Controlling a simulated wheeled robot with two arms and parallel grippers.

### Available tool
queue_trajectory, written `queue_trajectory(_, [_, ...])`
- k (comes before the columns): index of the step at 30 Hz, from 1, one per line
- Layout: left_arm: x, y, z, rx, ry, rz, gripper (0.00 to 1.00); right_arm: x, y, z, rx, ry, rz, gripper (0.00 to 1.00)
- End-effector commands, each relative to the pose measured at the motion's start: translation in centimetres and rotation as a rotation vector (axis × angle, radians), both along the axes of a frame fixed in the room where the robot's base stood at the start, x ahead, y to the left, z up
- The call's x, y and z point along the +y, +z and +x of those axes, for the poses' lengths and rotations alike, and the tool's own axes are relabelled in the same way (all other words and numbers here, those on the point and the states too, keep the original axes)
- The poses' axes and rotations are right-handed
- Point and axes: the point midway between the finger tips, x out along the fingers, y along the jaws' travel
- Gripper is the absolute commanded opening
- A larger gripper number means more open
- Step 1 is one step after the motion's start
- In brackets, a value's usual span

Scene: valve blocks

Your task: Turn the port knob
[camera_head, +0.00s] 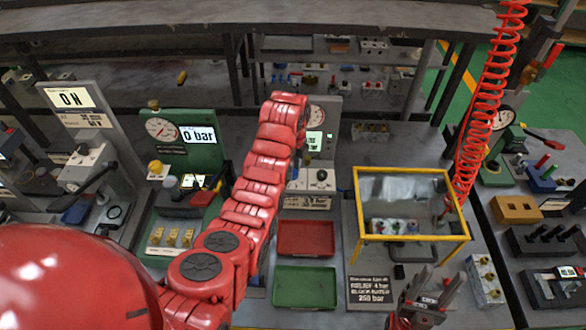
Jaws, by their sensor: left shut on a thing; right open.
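I cannot tell from labels which control is the port knob. A grey-white valve block (327,187) with a small dark knob (322,175) stands mid-bench below a panel with a round gauge (318,114) and a lit display. My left arm reaches up across the view beside this block and covers its left side. My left gripper and whatever it touches are hidden behind the arm. My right gripper (431,280) is at the bottom right, its dark fingers apart and empty, in front of the yellow-framed clear case (412,172).
A red tray (306,238) and a green tray (304,287) lie right of my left arm. A red coiled hose (482,110) hangs at the right. More valve blocks (545,240) stand there.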

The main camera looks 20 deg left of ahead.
Motion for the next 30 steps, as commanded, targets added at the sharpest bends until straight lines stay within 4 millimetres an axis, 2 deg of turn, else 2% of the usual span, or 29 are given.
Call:
queue_trajectory(9, [-0.08, -0.06, -0.03, 0.001, -0.08, -0.002, 0.0, 0.0, -0.01, 0.0, 0.0, 0.0, 0.0, 0.5])
queue_trajectory(22, [-0.08, -0.07, -0.04, 0.001, -0.088, -0.002, 0.0, 0.0, -0.01, 0.0, 0.0, 0.0, 0.0, 0.5])
queue_trajectory(23, [-0.09, -0.07, -0.04, 0.001, -0.088, -0.002, 0.45, 0.0, -0.02, 0.01, 0.0, 0.0, 0.0, 0.5])
queue_trajectory(27, [-0.07, -0.05, -0.03, 0.001, -0.087, -0.001, 0.7, 0.0, -0.02, 0.01, 0.0, 0.0, 0.0, 0.5])
queue_trajectory(30, [-0.05, -0.03, -0.02, 0.001, -0.086, -0.001, 0.71, 0.0, -0.01, 0.0, 0.0, 0.0, 0.0, 0.5])
